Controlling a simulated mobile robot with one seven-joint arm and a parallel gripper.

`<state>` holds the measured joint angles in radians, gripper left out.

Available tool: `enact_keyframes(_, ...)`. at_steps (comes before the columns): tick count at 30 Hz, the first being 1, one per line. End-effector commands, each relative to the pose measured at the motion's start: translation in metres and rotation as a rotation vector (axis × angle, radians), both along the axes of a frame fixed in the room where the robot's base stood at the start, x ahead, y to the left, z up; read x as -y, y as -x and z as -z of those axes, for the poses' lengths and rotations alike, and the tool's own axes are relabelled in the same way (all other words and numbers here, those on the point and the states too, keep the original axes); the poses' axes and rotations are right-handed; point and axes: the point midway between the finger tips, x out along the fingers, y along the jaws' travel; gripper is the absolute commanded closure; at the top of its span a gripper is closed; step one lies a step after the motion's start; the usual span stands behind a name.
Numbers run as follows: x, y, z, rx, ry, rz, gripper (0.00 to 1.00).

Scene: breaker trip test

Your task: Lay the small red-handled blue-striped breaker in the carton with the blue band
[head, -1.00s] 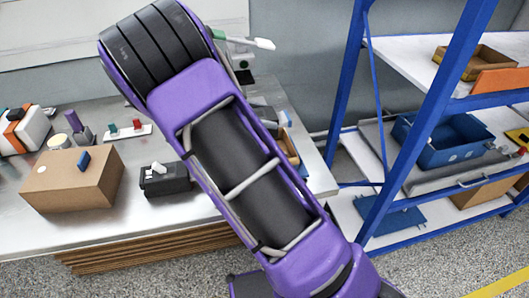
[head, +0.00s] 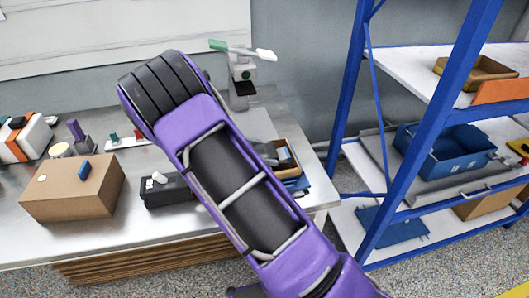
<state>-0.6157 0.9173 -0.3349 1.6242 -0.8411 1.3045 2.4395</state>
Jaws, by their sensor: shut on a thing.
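My gripper is not visible; my own purple and black arm crosses the middle of the head view and hides the space behind it. No small red-handled breaker with blue stripes can be made out. An open tan carton (head: 291,172) stands at the right end of the metal table, partly behind my arm, with grey-blue contents. Something blue shows beside its lower edge, but I cannot tell whether it is a band on the carton.
A closed brown box (head: 62,200) and a black switch box (head: 168,194) stand on the table (head: 110,234). A grey device (head: 242,72) stands at the back. A blue shelf rack (head: 443,112) stands right, holding a blue bin (head: 450,165).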

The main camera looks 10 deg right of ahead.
Motion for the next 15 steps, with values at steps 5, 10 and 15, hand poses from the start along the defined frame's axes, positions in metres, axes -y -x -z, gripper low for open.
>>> enact_keyframes(5,-0.0001,0.0001,0.0026,0.000,0.000,0.000,0.11)
enact_keyframes(10,0.0000,0.0001,0.0025,0.000,0.000,0.000,0.00)
enact_keyframes(15,0.0000,0.0001,0.0009,0.000,0.000,0.000,0.00)
